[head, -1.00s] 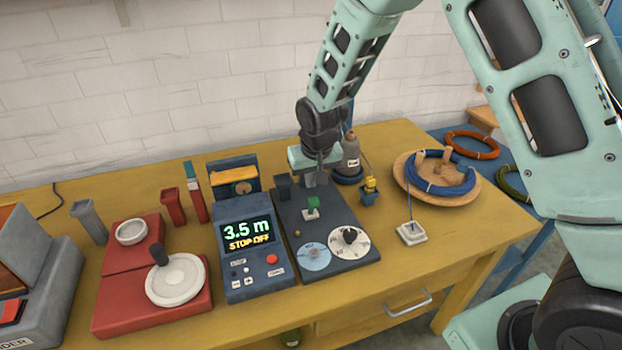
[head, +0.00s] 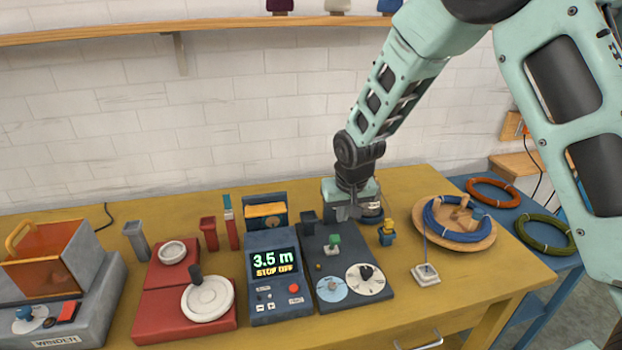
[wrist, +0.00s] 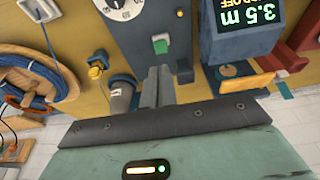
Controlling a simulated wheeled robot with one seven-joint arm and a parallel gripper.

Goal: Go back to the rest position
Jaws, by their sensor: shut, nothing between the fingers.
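My gripper (head: 347,212) hangs over the back of the dark control panel (head: 384,293) on the yellow table, with its fingers pointing down. In the wrist view my gripper (wrist: 160,70) has its two fingers together with nothing between them. The green switch (head: 334,240) on the panel stands just in front of the fingers, and it also shows in the wrist view (wrist: 160,44). The gap between fingertips and panel is hard to judge. The meter display (head: 273,262) left of the panel reads "3.5 m" and "STOP OFF".
A blue skein (head: 436,232) lies on a round wooden holder (head: 485,240) at the right, its strand running to a white block (head: 425,275). A grey cone partly hides behind my gripper. Red units (head: 160,320) and a winder (head: 90,310) stand left.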

